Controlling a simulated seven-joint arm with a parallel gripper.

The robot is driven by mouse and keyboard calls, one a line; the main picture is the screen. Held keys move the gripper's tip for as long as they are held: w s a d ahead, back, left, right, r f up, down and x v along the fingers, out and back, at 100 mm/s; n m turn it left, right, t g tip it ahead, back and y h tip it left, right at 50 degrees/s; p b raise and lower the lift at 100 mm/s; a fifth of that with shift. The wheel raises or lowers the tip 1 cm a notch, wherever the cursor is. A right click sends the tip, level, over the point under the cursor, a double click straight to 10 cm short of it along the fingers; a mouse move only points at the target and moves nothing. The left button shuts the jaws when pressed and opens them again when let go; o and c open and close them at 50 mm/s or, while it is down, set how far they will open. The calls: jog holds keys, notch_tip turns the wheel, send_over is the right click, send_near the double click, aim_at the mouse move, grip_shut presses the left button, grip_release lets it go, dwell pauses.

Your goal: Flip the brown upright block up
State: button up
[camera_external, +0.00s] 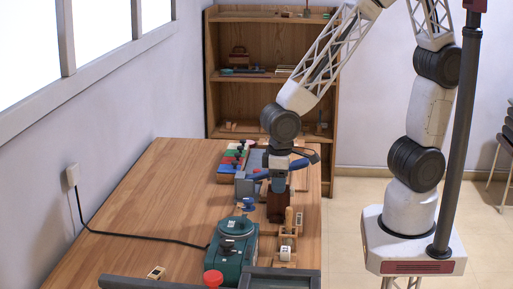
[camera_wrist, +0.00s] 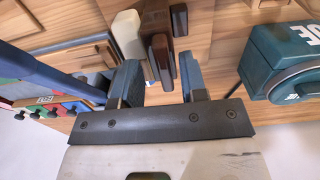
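My gripper (camera_external: 278,183) points down over the right part of the wooden table. In the wrist view its two fingers (camera_wrist: 158,78) are apart with a clear gap. A dark brown upright block (camera_wrist: 161,50) shows just beyond and between the fingertips, with another dark brown piece (camera_wrist: 179,20) beside it. In the external view a brown block (camera_external: 280,206) stands right under the fingers. I cannot tell whether the fingers touch it. A white key-like piece (camera_wrist: 128,36) lies left of the brown block in the wrist view.
A teal machine (camera_external: 233,245) stands near, with a red knob (camera_external: 213,278). A white cube (camera_external: 286,253) is in front. The table's left side (camera_external: 150,205) is mostly clear except for a black cable (camera_external: 140,237).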

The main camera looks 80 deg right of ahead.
jog(key=shift+r, duration=3.9)
jog(key=s+d+r+t, duration=0.1)
jog(key=s+d+r, duration=0.5)
jog(key=d, duration=0.4)
jog(key=s+d+r+t, duration=0.1)
jog(key=s+d+r, duration=0.5)
jog(key=s+d, duration=0.2)
jog(key=shift+s+d+r+t, duration=0.15)
jog(key=shift+d+r+t, duration=0.2)
jog(key=shift+d, duration=0.6)
